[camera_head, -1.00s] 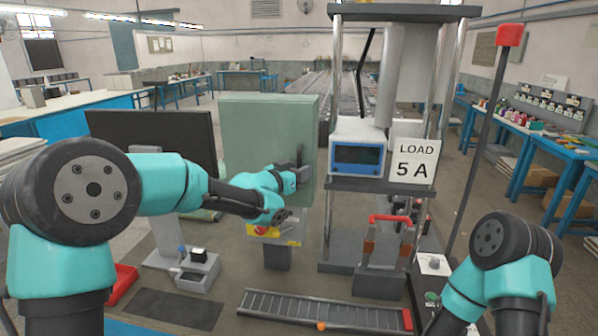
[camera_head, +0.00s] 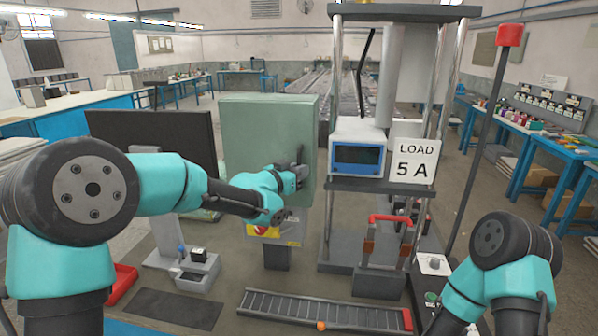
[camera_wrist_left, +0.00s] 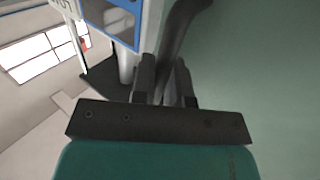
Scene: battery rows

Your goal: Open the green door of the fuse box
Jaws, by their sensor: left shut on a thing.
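The fuse box stands in the middle of the head view with its green door (camera_head: 263,140) facing me; the door looks closed. A dark handle (camera_head: 300,156) sits at the door's right side. My left gripper (camera_head: 299,170) is at that handle, and its fingertips are partly hidden by my own wrist. In the left wrist view my left gripper (camera_wrist_left: 166,83) is shut on the dark handle (camera_wrist_left: 183,32), with the green door (camera_wrist_left: 260,70) filling the right side. My right gripper is out of the head view; only part of my right arm shows at lower right.
A test stand with a blue-framed display (camera_head: 357,155) and a "LOAD 5 A" sign (camera_head: 414,161) stands right of the box. A black monitor (camera_head: 150,138) is on the left. A ladder-like rail (camera_head: 320,311) lies in front. A pole with a red top (camera_head: 510,36) rises at right.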

